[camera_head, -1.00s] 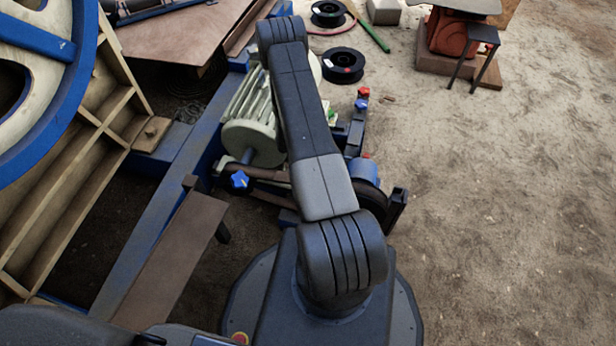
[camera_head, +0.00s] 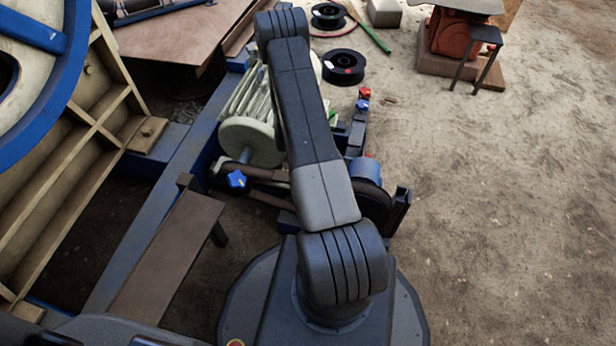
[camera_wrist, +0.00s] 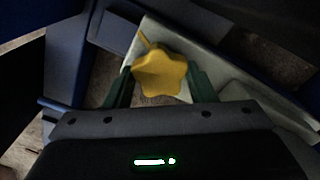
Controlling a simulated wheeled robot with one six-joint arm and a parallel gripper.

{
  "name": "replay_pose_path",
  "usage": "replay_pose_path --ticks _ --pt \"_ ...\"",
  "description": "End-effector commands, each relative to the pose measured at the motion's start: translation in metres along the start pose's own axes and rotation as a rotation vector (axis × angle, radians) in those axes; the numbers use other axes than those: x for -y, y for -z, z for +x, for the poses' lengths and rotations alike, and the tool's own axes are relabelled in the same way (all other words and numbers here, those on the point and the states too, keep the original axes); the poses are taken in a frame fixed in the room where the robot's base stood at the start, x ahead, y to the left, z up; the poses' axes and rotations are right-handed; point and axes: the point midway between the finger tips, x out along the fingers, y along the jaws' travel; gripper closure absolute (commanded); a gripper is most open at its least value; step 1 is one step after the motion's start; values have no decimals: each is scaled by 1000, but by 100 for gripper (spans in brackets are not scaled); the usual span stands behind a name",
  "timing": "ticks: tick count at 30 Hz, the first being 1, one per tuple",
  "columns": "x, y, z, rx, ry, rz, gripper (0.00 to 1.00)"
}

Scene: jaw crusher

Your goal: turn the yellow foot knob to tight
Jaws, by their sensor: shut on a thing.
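The yellow foot knob (camera_wrist: 160,75) is star-shaped and shows in the wrist view, in front of a pale metal plate (camera_wrist: 222,56). My gripper (camera_wrist: 158,84) has one green finger on each side of the knob and is shut on it. A small yellow pointer sticks out at the knob's upper left. The tight mark cannot be made out. In the head view my arm hides the knob and my gripper.
A blue star knob (camera_head: 237,179) sits by the belt at the pale pulley (camera_head: 247,141). Red knobs (camera_head: 364,93) stand on the right side of the frame. A big blue-rimmed wheel (camera_head: 75,60) is at left. Bare ground (camera_head: 520,200) lies open at right.

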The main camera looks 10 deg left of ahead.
Motion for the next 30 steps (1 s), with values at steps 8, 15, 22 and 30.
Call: replay_pose_path --ticks 8,15,22,30 --pt "0 1 0 -2 0 100 73" --pt "0 1 0 -2 0 124 73" --pt "0 1 -1 -2 0 124 73" --pt "0 1 0 -2 0 124 28"
